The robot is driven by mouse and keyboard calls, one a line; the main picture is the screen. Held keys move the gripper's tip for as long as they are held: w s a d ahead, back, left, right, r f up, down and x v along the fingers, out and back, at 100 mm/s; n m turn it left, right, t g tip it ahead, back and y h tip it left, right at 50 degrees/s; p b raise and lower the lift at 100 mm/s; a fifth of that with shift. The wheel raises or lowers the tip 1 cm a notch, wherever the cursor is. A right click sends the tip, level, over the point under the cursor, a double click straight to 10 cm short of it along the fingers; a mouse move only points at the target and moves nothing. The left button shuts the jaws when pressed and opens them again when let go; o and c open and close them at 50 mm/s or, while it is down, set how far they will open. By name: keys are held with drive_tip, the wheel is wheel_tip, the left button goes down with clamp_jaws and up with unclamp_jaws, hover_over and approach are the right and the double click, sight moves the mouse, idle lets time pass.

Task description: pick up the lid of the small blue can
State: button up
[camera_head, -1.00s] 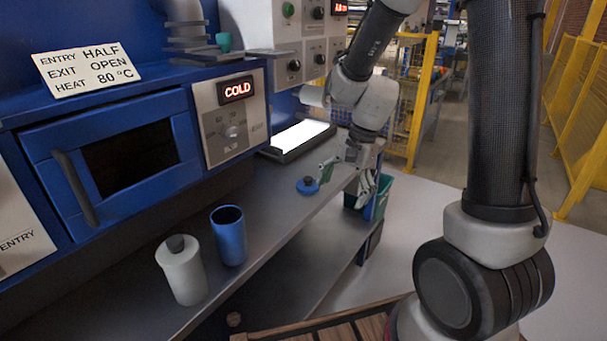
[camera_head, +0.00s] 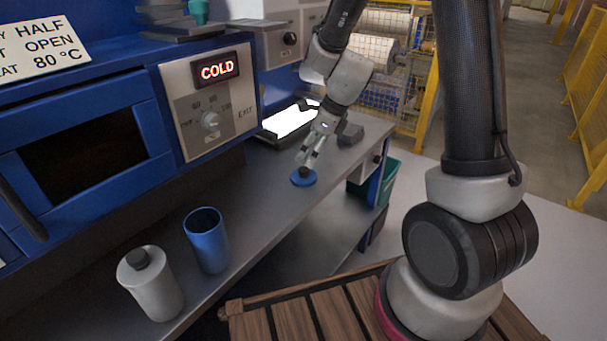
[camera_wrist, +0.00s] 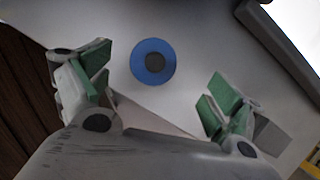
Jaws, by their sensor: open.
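The blue lid (camera_head: 304,178), a flat disc with a dark round knob, lies on the grey bench top. It also shows in the wrist view (camera_wrist: 141,69), above the gap between the fingers. My gripper (camera_head: 308,161) is just over the lid in the head view. In the wrist view my gripper (camera_wrist: 158,88) is open, with green-padded fingers spread wide and nothing between them. The small blue can (camera_head: 207,241) stands upright and open-topped on the bench, left of and nearer than the lid.
A white can with a grey knobbed lid (camera_head: 151,284) stands left of the blue can. A dark tray with a bright panel (camera_head: 287,121) lies behind the lid, and a dark grey block (camera_head: 350,135) sits to its right. A green bin (camera_head: 388,183) is beyond the bench edge.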

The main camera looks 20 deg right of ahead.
sight(303, 169)
drive_tip(key=x, duration=0.7)
drive_tip(key=shift+s+f, duration=0.35)
drive_tip(key=shift+f, duration=0.05)
drive_tip(key=c, duration=1)
